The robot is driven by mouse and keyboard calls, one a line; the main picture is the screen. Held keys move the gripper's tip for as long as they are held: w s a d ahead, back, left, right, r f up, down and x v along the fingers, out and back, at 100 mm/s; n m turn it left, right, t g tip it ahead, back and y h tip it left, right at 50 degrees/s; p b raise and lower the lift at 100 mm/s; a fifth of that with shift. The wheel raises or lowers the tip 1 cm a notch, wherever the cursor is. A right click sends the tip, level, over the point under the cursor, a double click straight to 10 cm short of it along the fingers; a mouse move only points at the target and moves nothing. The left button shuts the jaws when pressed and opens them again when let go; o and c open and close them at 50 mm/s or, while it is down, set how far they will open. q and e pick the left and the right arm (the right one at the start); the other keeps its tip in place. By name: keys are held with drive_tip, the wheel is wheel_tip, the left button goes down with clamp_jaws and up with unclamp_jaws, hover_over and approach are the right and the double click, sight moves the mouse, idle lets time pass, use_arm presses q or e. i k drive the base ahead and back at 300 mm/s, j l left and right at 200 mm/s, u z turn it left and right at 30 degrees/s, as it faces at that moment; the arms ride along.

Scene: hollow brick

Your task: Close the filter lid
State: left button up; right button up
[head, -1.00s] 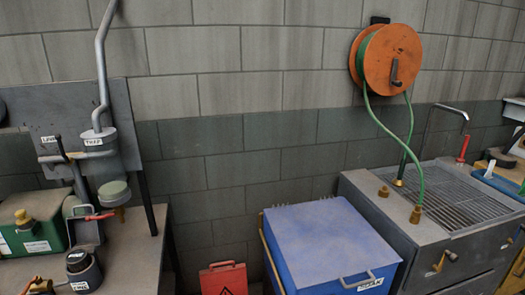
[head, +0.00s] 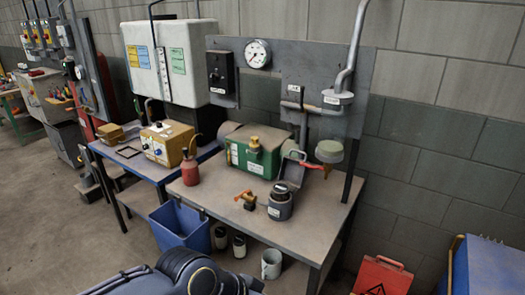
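A dark round pot (head: 280,202) with a pale label stands near the front right of the workbench (head: 230,215). It may be the filter, but I cannot read its label. A grey, open-looking scoop-shaped part (head: 291,172) stands behind it, next to a red-handled lever (head: 305,161). I cannot tell whether this part is the filter lid. Neither of my grippers shows in the head view.
A green box (head: 254,152), red bottle (head: 190,170) and orange-handled valve (head: 246,198) share the bench. A blue bin (head: 180,227) stands below its left end. A dark rounded shape (head: 200,272) fills the lower edge; I cannot tell what it is.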

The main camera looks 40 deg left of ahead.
sight(293, 175)
drive_tip(key=i+j+u, duration=0.4)
drive_tip(key=j, duration=0.2)
drive_tip(key=i+j+u, duration=0.4)
drive_tip(key=i+j, duration=0.25)
drive_tip(key=i, duration=0.1)
